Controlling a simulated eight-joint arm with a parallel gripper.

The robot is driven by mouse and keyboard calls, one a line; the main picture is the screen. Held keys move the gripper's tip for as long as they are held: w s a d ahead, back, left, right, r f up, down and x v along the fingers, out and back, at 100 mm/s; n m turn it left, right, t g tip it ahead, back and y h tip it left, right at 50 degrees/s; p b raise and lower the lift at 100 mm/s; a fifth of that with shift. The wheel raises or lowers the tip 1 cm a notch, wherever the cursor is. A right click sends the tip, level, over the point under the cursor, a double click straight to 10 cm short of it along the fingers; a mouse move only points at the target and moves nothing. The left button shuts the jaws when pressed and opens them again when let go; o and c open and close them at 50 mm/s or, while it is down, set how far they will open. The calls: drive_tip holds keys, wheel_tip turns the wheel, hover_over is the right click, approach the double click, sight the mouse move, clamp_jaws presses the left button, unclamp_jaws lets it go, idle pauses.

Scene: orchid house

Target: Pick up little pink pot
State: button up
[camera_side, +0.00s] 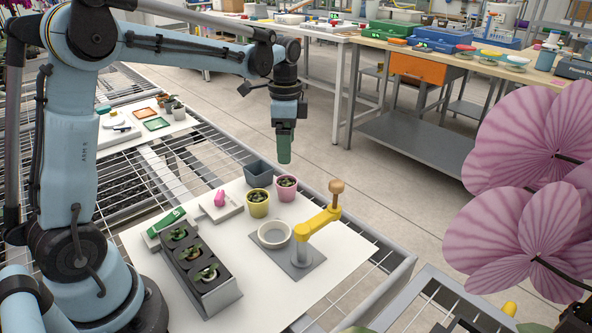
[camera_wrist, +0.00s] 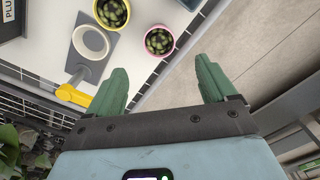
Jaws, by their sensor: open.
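The little pink pot (camera_side: 286,188) with a small plant stands upright on the white board, right of the yellow pot (camera_side: 258,203). In the wrist view the pink pot (camera_wrist: 159,41) lies beyond the fingertips, close to the board's edge, with the yellow pot (camera_wrist: 111,12) to its upper left. My gripper (camera_side: 284,158) hangs above the pink pot, apart from it. In the wrist view my gripper (camera_wrist: 163,75) has its two green fingers spread wide with nothing between them.
A grey square pot (camera_side: 259,174) stands just behind the pots. In front are a white ring-shaped dish (camera_side: 274,234) and a yellow-armed stand with a wooden knob (camera_side: 318,222). A dark planter (camera_side: 201,270) holds several plants. A pink object (camera_side: 220,198) sits on a white tray. Large orchid petals (camera_side: 530,190) fill the right.

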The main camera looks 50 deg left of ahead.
sight(286, 183)
wheel_tip(286, 183, down, 11)
drive_tip(key=shift+s+r, duration=0.1)
drive_tip(key=shift+r, duration=0.05)
drive_tip(key=c, duration=1.1)
